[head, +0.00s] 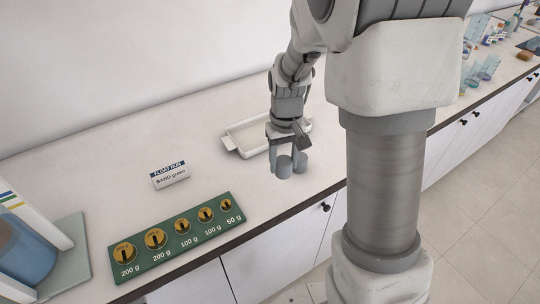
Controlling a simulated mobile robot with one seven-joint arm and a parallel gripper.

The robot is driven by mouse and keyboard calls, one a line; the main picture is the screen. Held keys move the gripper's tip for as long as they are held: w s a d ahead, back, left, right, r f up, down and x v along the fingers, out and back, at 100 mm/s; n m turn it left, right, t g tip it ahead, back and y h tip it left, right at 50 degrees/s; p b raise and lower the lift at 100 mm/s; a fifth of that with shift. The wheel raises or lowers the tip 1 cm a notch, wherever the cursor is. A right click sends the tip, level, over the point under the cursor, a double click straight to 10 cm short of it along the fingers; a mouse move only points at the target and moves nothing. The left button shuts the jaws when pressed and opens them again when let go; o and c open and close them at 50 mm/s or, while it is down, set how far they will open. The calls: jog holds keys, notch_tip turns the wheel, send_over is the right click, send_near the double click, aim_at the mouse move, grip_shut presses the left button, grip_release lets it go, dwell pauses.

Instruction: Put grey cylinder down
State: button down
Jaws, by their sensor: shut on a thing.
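My gripper (287,157) points down over the front part of the white counter, right of the middle of the head view. It is shut on a grey cylinder (284,168), which hangs upright at the fingertips. A second rounded grey shape shows just right of it, and I cannot tell whether it is part of the same thing. The cylinder's lower end is close to the counter top (235,175); I cannot tell whether it touches.
A white tray (232,146) lies behind my gripper. A green board with several brass weights (180,249) lies near the front edge. Blue-filled apparatus (25,255) stands far left; glassware is far right.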

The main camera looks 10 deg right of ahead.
jog(key=w+f, duration=0.1)
jog(key=w+a+f, duration=0.1)
jog(key=w, duration=0.1)
jog(key=shift+w+a+f, duration=0.1)
jog(key=shift+w+a, duration=0.05)
jog(key=shift+a, duration=0.05)
jog(key=shift+f, duration=1.95)
jog(key=shift+f, duration=0.15)
jog(key=shift+c, duration=1.4)
grip_release()
